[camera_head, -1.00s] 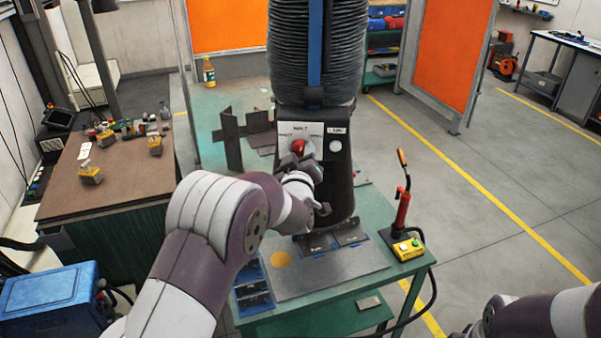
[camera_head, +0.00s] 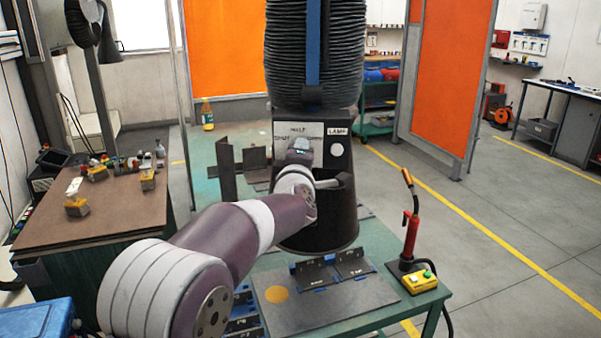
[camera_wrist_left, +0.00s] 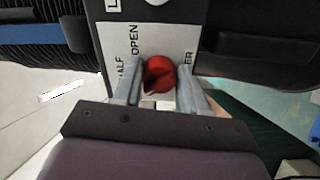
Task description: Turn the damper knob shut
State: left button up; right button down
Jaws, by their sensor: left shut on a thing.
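The red damper knob (camera_wrist_left: 160,75) sits on a white label plate (camera_wrist_left: 150,38) on the black extraction hood. In the left wrist view the plate reads "HALF" and "OPEN", with part of another word at the right. My left gripper (camera_wrist_left: 158,80) has one finger on each side of the knob and is shut on it. In the head view my left wrist hides the knob, and the label plate (camera_head: 282,130) shows just above it on the hood (camera_head: 318,238). My right gripper is not in view.
The hood hangs from a ribbed black hose (camera_head: 315,55) over a green table (camera_head: 375,240). A brown workbench (camera_head: 100,215) is at left.

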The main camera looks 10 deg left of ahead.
pick_arm(q)
jog(key=shift+f+n+b, duration=0.2)
jog(key=shift+n+b, duration=0.55)
jog(key=shift+n, duration=0.05)
jog(key=o, duration=1.1)
jog(key=shift+s, duration=0.1)
jog(key=shift+c, duration=0.2)
jog(key=s+d+b, duration=0.2)
jog(key=s, duration=1)
jog(key=shift+s+r, duration=0.15)
jog(key=shift+s, duration=0.2)
jog(key=shift+d, duration=0.1)
